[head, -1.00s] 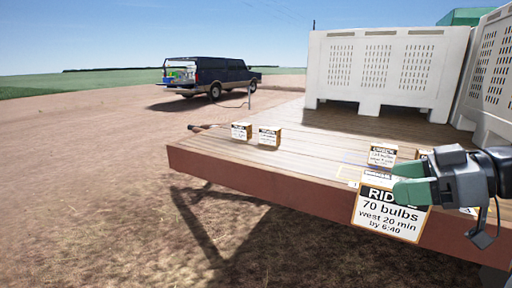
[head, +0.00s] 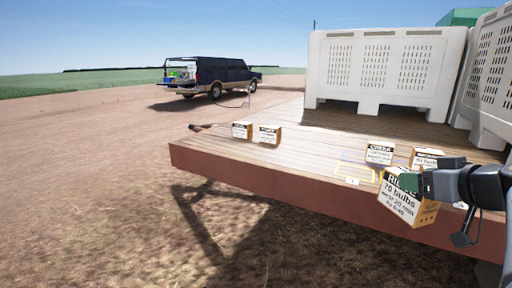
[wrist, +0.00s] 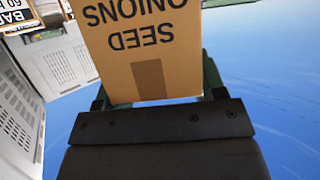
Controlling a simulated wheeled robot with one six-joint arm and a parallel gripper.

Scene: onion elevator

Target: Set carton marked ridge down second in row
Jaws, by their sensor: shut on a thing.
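The ridge carton (head: 407,203) is a brown box with a white label reading "70 bulbs, west 20 min". My gripper (head: 415,182) is shut on it and holds it tilted at the front edge of the wooden trailer deck (head: 300,158). In the wrist view, the carton (wrist: 145,50) shows its "seed onions" side between the fingers of my gripper (wrist: 155,95). Yellow outlined marks (head: 352,172) with a small white tag lie on the deck just left of the held carton. One carton (head: 380,152) stands behind these marks, and another (head: 427,158) stands right of it, partly hidden.
Two small cartons, one (head: 242,130) and another (head: 267,134), stand at the deck's left. Large white slotted bins (head: 385,70) stand at the back and right. A dark pickup (head: 212,78) is parked beyond. The middle deck is clear.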

